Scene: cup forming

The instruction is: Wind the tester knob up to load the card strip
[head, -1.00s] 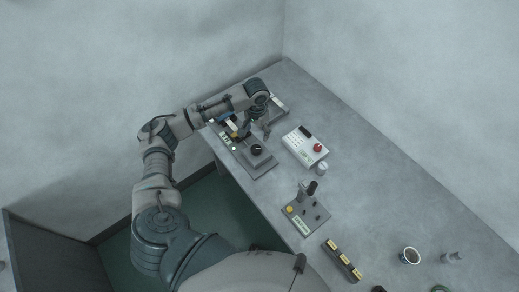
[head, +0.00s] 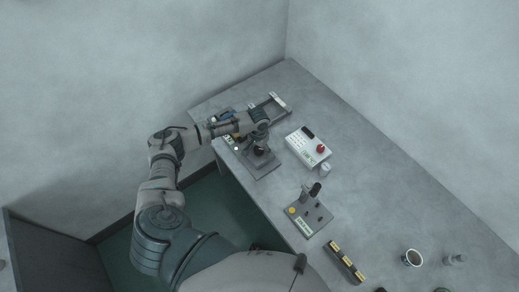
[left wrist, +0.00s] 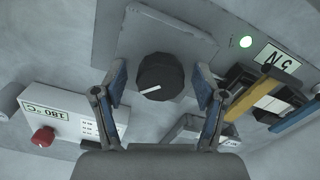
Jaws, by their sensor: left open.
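The tester (head: 262,169) is a grey plate near the table's left edge in the head view. Its round black knob (left wrist: 160,76) has a white pointer line and faces me in the left wrist view. My left gripper (left wrist: 161,84) is open, with one finger on each side of the knob and visible gaps between. In the head view my left gripper (head: 259,148) is over the knob and mostly hides it. A pale strip (left wrist: 268,101) lies among black, yellow and blue parts. My right gripper is out of view.
A white box (head: 307,147) with a red knob stands right of the tester, a small pale cylinder (head: 325,169) beside it. A grey stand (head: 308,215) and a dark rack (head: 345,262) sit nearer. A cup (head: 412,257) is at the right.

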